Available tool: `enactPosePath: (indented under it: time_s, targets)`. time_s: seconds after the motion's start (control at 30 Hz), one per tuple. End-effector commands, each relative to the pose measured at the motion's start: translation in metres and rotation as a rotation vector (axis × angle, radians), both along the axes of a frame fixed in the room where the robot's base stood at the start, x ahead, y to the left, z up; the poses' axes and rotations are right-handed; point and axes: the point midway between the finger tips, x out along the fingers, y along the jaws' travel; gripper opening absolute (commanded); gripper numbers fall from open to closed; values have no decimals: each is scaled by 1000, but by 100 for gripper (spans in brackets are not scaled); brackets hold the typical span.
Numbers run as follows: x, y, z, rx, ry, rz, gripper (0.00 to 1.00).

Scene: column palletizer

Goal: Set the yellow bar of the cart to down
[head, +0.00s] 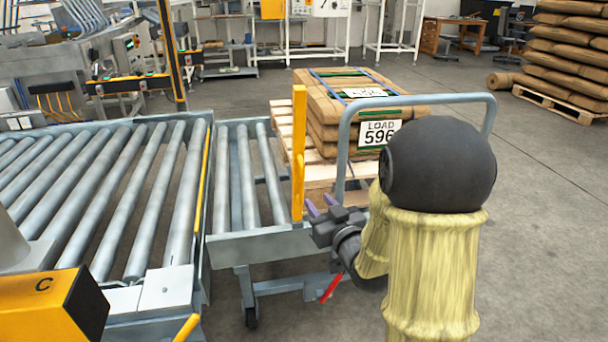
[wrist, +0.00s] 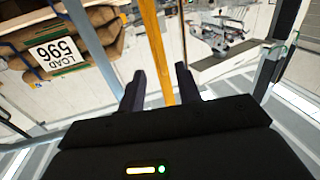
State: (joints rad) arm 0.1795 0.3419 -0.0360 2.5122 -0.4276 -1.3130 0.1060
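The yellow bar (head: 299,150) stands upright at the right end of the cart's short roller deck (head: 250,180). In the wrist view the yellow bar (wrist: 156,50) runs down between my two fingers. My gripper (head: 321,204) is just right of the bar's lower part in the head view. The fingers (wrist: 161,85) are apart, with gaps visible on both sides of the bar. I cannot tell how deep the bar sits between them.
A pallet of brown sacks labelled LOAD 596 (head: 380,133) stands behind a grey tubular handle (head: 420,100). A large roller conveyor (head: 110,200) with a yellow edge strip (head: 203,180) lies left of the cart. A red lever (head: 331,288) hangs below my gripper.

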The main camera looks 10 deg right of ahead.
Motion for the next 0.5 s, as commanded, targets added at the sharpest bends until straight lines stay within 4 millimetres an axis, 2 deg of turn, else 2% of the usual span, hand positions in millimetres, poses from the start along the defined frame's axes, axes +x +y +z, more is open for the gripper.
enactPosePath:
  time_s: [0.37, 0.5]
  targets:
    - [10, 2, 3, -2, 4, -4, 34]
    - [36, 8, 1, -3, -1, -2, 34]
